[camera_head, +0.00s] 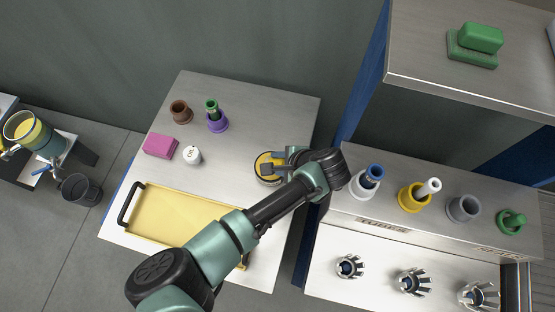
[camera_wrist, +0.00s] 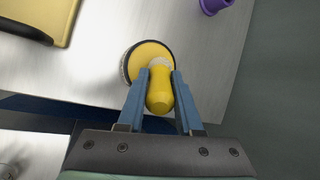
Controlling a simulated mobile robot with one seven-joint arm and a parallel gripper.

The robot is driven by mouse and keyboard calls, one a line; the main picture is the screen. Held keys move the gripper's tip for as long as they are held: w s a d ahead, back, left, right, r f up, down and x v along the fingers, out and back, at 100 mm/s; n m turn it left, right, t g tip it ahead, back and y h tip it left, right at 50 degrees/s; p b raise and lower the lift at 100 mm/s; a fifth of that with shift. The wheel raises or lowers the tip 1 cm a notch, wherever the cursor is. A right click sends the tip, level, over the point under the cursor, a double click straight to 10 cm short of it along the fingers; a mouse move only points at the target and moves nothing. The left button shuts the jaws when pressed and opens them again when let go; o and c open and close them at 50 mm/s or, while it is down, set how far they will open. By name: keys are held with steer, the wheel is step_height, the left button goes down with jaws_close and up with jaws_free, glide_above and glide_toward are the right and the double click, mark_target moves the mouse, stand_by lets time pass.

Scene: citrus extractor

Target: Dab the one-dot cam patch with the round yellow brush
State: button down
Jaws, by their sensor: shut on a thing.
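The round yellow brush (camera_head: 264,160) is near the right edge of the steel table in the head view. In the wrist view, the yellow handle of the brush (camera_wrist: 160,97) sits between the two blue fingers of my gripper (camera_wrist: 160,78), and its round yellow head with a bristly rim lies beyond the fingertips. My gripper (camera_head: 282,163) is shut on this handle. I cannot tell whether the brush touches the table. I cannot make out the one-dot cam patch in either view.
The table (camera_head: 255,105) also holds a yellow tray (camera_head: 180,215), a pink block (camera_head: 160,145), a white pot (camera_head: 192,155), a brown cup (camera_head: 180,110) and a purple holder (camera_head: 217,122). On the right, a bench carries coloured holders (camera_head: 411,196) below a raised steel cabinet (camera_head: 430,60).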

mark_target(277, 159)
steer(key=shift+f, duration=0.65)
stand_by(1.7)
steer(key=shift+r, duration=0.15)
step_height(277, 159, up, 7)
steer(key=p, duration=0.7)
stand_by(0.8)
